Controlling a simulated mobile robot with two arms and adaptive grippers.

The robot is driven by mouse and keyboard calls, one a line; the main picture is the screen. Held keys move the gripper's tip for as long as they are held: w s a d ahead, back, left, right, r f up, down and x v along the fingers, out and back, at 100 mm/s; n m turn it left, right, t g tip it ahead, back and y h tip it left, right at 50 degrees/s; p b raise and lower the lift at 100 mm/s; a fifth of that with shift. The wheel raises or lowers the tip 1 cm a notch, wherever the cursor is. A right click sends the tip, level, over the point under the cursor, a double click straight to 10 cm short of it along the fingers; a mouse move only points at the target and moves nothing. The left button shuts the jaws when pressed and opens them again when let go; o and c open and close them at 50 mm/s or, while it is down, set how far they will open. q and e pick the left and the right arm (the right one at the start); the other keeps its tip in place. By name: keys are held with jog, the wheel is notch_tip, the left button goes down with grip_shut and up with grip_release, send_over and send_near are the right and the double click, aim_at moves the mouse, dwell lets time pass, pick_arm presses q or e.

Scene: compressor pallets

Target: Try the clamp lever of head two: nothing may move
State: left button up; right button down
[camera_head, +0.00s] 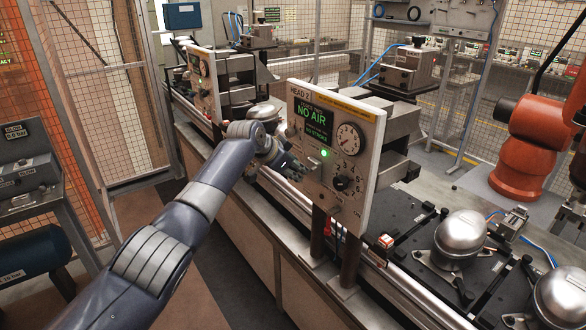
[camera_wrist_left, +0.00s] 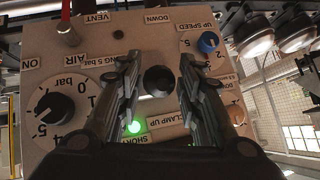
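The panel of head two (camera_head: 372,165), labelled HEAD 2, stands upright over the line. Its green screen (camera_head: 312,117) reads NO AIR. My left gripper (camera_head: 290,168) is at the panel's left edge in the head view. In the left wrist view the panel (camera_wrist_left: 110,40) appears upside down. A round black knob (camera_wrist_left: 159,80), between the DOWN and CLAMP UP labels, looks like the clamp lever's end. My left gripper (camera_wrist_left: 158,85) is open, one finger on each side of this knob, with visible gaps. A green lamp (camera_wrist_left: 134,127) is lit beside the fingers. My right gripper is not in view.
A black dial knob (camera_wrist_left: 55,108) and a blue knob (camera_wrist_left: 208,42) flank the fingers. A red part (camera_wrist_left: 66,22) is near VENT. A pressure gauge (camera_head: 349,139) is on the panel. Silver domed compressors (camera_head: 461,236) stand at right; an orange robot (camera_head: 522,160) is behind.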

pick_arm(q)
jog(key=shift+f, duration=0.1)
jog(key=v, duration=1.2)
dwell(0.4)
